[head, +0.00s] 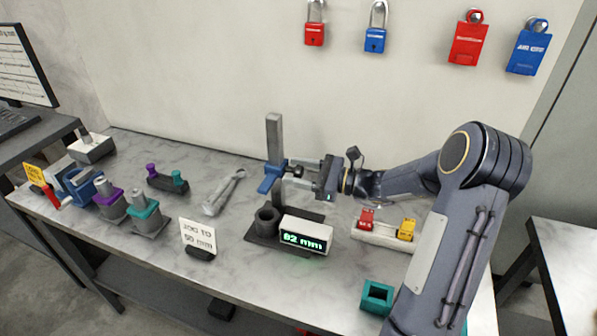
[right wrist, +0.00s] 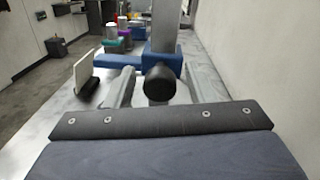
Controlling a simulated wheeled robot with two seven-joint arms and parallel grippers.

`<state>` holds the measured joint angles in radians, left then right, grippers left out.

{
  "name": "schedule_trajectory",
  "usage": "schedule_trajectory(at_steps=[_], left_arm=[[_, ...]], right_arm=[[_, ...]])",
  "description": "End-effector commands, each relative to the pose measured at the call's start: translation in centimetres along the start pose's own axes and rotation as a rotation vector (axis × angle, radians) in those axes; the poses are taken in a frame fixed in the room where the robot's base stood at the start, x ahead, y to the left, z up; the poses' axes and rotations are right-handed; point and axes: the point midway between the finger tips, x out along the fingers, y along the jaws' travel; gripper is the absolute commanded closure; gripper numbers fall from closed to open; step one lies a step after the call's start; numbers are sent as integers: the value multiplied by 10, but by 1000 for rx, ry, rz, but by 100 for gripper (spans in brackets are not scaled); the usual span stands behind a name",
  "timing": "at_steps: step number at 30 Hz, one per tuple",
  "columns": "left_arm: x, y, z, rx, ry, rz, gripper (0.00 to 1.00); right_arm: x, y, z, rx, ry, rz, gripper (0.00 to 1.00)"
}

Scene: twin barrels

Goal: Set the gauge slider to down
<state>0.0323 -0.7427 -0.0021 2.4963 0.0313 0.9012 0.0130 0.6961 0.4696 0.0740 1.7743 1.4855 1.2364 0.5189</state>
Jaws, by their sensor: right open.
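The height gauge stands on the table with a grey upright post (head: 274,138) and a dark base. Its blue slider (head: 268,184) sits partway up the post, and also shows in the right wrist view (right wrist: 118,60). A black round knob (right wrist: 158,82) sticks out of the slider toward me. My right gripper (head: 304,171) is open, level with the slider, its fingers on either side of the knob with gaps visible. The digital display (head: 305,234) at the base reads 82 mm. My left gripper is not in view.
A sign card (head: 198,237) showing 50 mm stands front left of the gauge. A dark cup (head: 267,221) is on the base. A white block (head: 372,232) with red and yellow pieces stands right. A teal square holder (head: 377,296) is at the front. Padlocks hang on the wall.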

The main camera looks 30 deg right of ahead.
Motion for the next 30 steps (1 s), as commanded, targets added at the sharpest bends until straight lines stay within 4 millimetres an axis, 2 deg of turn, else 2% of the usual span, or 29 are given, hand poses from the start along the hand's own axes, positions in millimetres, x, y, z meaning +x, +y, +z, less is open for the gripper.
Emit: schedule_trajectory(at_steps=[5, 12, 18, 30], left_arm=[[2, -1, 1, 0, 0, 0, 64], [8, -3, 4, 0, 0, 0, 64], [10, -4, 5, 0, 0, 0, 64], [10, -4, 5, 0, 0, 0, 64]], right_arm=[[-10, -1, -1, -2, 2, -2, 50], [-50, -1, -2, -2, 2, -4, 50], [-74, -1, -1, 0, 2, -3, 50], [-77, 1, 1, -4, 2, 5, 50]])
